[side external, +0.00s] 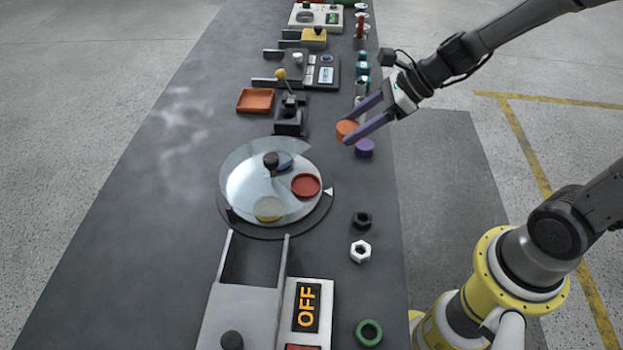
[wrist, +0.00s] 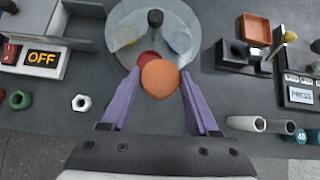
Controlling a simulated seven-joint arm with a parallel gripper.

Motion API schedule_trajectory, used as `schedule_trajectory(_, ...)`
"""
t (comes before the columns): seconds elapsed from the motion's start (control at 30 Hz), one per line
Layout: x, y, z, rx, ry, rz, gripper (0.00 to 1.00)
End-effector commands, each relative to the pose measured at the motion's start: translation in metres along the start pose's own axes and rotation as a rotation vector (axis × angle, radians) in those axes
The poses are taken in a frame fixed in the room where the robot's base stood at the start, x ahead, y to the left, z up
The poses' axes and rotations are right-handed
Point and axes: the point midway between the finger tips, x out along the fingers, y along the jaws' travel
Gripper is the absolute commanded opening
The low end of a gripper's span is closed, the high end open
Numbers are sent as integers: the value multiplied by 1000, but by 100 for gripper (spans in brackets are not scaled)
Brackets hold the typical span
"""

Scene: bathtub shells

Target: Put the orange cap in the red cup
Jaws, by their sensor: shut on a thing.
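The orange cap (side external: 347,130) is held between the purple fingers of my gripper (side external: 362,120), in the air above the table's right edge. It also shows in the wrist view (wrist: 160,79) between the fingertips. The red cup (side external: 305,185) sits on the round turntable (side external: 235,217), lower and to the left of my gripper in the side view. In the wrist view the orange cap hides much of the red cup (wrist: 147,58). A clear cover (side external: 245,170) with a dark knob lies over part of the turntable; the red cup looks uncovered in the side view.
A yellowish cup (side external: 268,209) and a blue cup (side external: 285,163) share the turntable. Nuts (side external: 360,251) lie along the right edge.

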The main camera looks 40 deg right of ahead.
Motion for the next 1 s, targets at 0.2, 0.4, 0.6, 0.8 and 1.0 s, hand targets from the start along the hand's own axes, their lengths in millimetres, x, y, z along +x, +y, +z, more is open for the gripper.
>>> schedule_trajectory(0.2, -20, 69, -13, -190, -18, 218, 0)
schedule_trajectory(0.4, -25, 82, -17, -221, -16, 261, 0)
schedule_trajectory(0.6, 10, 63, -6, -219, -15, 258, 0)
schedule_trajectory(0.8, 52, 40, 8, -218, -15, 256, 0)
schedule_trajectory(1.0, 95, 26, 2, -216, -14, 255, 0)
